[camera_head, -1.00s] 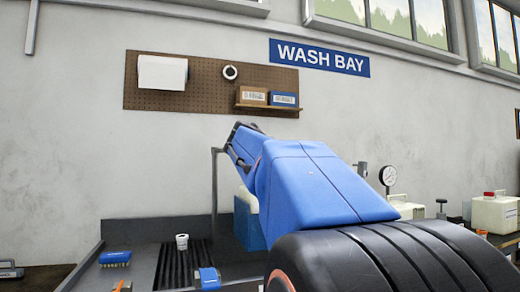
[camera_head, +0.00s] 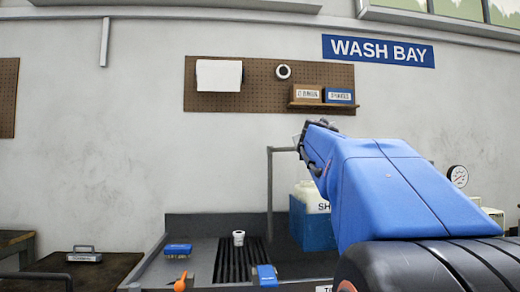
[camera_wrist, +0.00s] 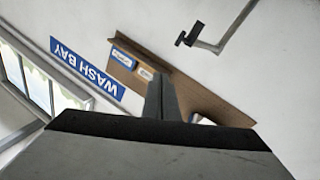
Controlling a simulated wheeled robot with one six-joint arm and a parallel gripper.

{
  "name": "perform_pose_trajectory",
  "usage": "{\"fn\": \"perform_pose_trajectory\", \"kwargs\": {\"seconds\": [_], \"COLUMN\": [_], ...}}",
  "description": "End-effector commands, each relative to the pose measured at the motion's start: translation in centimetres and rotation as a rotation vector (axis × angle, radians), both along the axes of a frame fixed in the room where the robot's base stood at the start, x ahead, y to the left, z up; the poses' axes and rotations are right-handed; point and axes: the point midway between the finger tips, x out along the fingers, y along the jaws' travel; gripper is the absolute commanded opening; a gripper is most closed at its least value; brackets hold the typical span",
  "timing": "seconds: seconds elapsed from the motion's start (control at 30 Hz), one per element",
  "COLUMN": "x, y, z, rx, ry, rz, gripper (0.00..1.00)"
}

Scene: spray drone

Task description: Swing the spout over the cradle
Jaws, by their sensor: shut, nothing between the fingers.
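The spout (camera_head: 270,185) is a thin grey pipe rising from the basin's back, with a short arm bent right at its top. Its arm ends beside my gripper (camera_head: 314,135) in the head view; I cannot tell whether they touch. In the wrist view the spout (camera_wrist: 223,32) is at upper right, with a dark end, apart from my shut, empty gripper (camera_wrist: 159,80). A dark ribbed rack (camera_head: 228,262) in the basin may be the cradle, but I cannot be sure. A small white cup-like piece (camera_head: 238,238) stands on it.
The grey basin (camera_head: 195,228) holds a blue brush (camera_head: 178,249), an orange-tipped tool (camera_head: 180,283) and a blue block (camera_head: 266,276). A blue bin (camera_head: 308,232) with white jugs stands behind my arm. A pegboard (camera_head: 230,102) hangs on the wall.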

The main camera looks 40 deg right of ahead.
Motion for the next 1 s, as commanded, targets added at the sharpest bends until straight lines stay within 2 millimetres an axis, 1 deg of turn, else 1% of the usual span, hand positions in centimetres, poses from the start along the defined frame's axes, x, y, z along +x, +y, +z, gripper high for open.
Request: {"fn": "perform_pose_trajectory", "kwargs": {"seconds": [0.03,0.17,0.27,0.37,0.47,0.6,0.7,0.8,0.9,1.0], "x": [0.1,0.6,0.8,0.7,0.2,-0.9,-1.6,-2.2,-2.4,-2.0], "y": [-0.8,-1.4,-1.8,-2.0,-2.1,-1.9,-1.8,-1.6,-1.5,-1.4], "z": [0.4,1.3,1.3,0.8,-0.4,-2.2,-3.5,-4.3,-4.7,-4.8], "rx": [-0.069,-0.272,-0.422,-0.565,-0.702,-0.864,-0.945,-0.996,-1.019,-1.026], "ry": [0.047,0.188,0.300,0.411,0.519,0.645,0.706,0.742,0.758,0.760], "rz": [0.018,0.089,0.145,0.204,0.270,0.362,0.417,0.454,0.473,0.479], "gripper": [0.00,0.00,0.00,0.00,0.00,0.00,0.00,0.00,0.00,0.00]}}
